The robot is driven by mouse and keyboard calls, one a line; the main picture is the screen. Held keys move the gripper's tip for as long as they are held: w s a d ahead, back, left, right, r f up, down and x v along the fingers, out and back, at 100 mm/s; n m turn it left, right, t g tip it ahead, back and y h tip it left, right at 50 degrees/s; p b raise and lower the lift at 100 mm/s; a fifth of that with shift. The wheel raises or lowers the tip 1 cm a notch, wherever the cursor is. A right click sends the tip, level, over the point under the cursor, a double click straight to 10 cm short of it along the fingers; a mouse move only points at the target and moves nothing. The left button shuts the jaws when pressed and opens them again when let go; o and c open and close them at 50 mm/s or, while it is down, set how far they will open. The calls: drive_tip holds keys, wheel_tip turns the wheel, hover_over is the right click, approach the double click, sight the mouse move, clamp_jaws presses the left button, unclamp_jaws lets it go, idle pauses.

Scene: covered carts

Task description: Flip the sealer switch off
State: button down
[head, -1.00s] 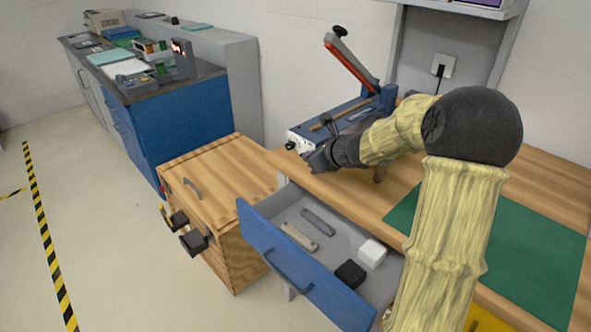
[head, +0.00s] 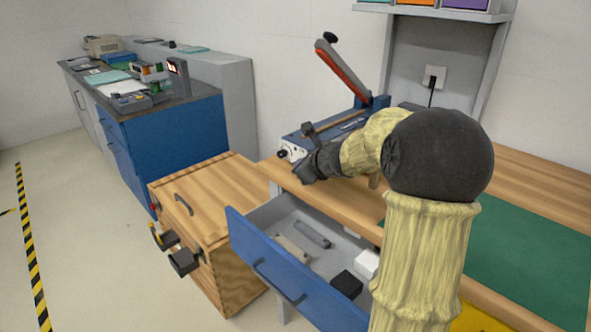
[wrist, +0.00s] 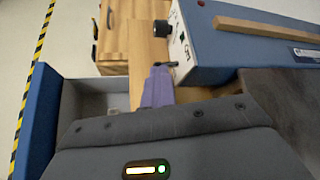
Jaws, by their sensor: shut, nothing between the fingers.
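The sealer (head: 335,125) is a blue box with a raised red-and-grey lever arm, at the back of the wooden bench. Its pale front panel (wrist: 181,50) has a black round knob (wrist: 160,29) and small markings. A small dark part (wrist: 167,64), perhaps the switch, juts from the panel's lower edge by my fingertips; its position cannot be told. My gripper (head: 302,172) is shut and empty, just in front of the panel in the head view. Its purple-grey fingers (wrist: 158,86) point at the panel's lower part in the wrist view. Whether they touch it is unclear.
An open blue drawer (head: 275,265) below the bench holds a white block, a black block and two handle-like bars. A wooden cabinet (head: 215,205) stands left of it. A green mat (head: 530,245) lies on the bench at right. Floor at left is clear.

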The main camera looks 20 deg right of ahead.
idle(0.3)
drive_tip(key=shift+r+p, duration=0.75)
drive_tip(key=shift+r, duration=0.1)
drive_tip(key=shift+s+r, duration=0.15)
drive_tip(key=shift+r, duration=0.1)
drive_tip(key=p+v, duration=0.3)
drive_tip(key=v, duration=1)
drive_tip(key=shift+d+f, duration=0.2)
